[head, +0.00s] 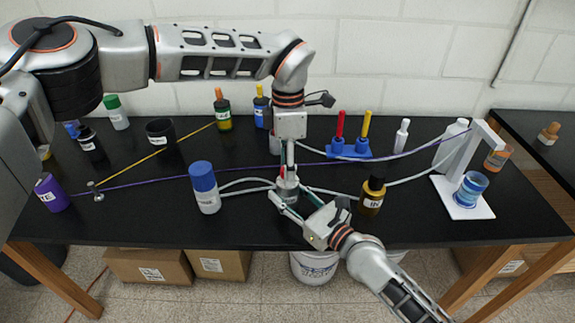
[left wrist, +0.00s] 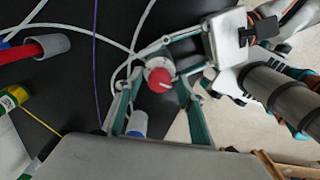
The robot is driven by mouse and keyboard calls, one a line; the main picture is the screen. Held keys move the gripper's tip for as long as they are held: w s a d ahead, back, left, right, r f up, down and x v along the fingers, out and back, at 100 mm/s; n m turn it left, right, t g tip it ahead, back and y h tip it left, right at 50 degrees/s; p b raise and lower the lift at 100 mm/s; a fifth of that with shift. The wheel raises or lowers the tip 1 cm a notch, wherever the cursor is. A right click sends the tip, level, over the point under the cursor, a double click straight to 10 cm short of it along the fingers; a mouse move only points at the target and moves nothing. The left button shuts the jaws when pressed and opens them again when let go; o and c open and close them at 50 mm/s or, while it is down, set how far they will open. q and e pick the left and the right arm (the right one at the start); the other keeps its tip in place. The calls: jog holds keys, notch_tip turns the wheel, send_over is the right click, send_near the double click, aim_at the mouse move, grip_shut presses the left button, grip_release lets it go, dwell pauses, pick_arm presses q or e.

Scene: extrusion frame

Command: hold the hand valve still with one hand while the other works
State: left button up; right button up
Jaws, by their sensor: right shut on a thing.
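The hand valve (head: 288,187) stands near the front middle of the black table with pale tubes running from it. In the left wrist view its round red knob (left wrist: 160,79) with a white mark faces the camera. My right gripper (head: 284,198) comes from the front right and is shut on the valve's grey body; its fingers also show in the left wrist view (left wrist: 165,58). My left gripper (head: 290,174) points straight down over the valve. In its wrist view its green fingers (left wrist: 161,80) stand apart on either side of the knob, with gaps. The knob is mostly hidden in the head view.
A blue-capped bottle (head: 205,188) stands left of the valve and a dark bottle (head: 371,193) close right. A blue stand (head: 348,151) with red and yellow pegs is behind. A white stand (head: 462,196) is at the right. A purple cord (head: 165,178) crosses the table.

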dwell(0.3)
pick_arm(q)
notch_tip(320, 180, up, 12)
dwell(0.5)
pick_arm(e)
jog(key=o, duration=1.3)
